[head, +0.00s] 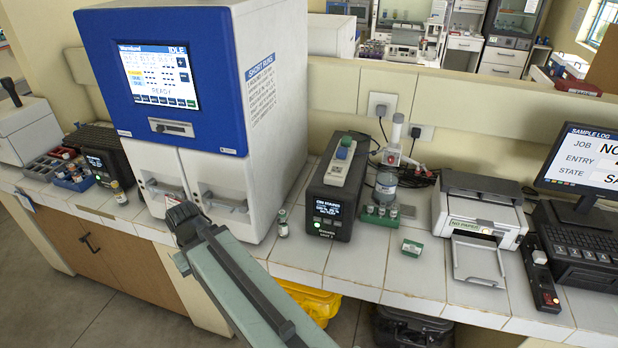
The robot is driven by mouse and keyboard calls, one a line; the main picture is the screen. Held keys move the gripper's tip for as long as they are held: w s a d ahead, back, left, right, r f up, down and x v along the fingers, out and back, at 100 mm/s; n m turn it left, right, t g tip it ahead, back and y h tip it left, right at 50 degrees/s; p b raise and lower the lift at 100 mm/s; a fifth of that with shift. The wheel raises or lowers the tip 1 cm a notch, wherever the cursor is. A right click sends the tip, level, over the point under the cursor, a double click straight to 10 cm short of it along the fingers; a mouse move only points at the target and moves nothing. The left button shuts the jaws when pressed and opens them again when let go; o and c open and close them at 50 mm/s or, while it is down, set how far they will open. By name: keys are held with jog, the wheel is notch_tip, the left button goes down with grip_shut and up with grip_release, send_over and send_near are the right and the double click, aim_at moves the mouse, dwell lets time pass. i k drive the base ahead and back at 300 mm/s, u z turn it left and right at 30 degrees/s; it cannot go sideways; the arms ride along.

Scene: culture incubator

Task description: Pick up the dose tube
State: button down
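No label readable here names the dose tube. A small capped vial with a pale label (283,222) stands upright on the white tiled bench, right of the big blue and white machine. Another small vial (119,192) with a tan cap stands on the bench left of that machine.
The blue and white machine (250,130) is a tall obstacle behind my arm. The front bench tiles are mostly clear.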

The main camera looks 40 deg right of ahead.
aim_at(370, 206)
jog(key=z, duration=0.75)
jog(key=k, duration=1.1)
jog(key=z, duration=0.65)
jog(key=i, duration=1.05)
jog(key=z, duration=0.05)
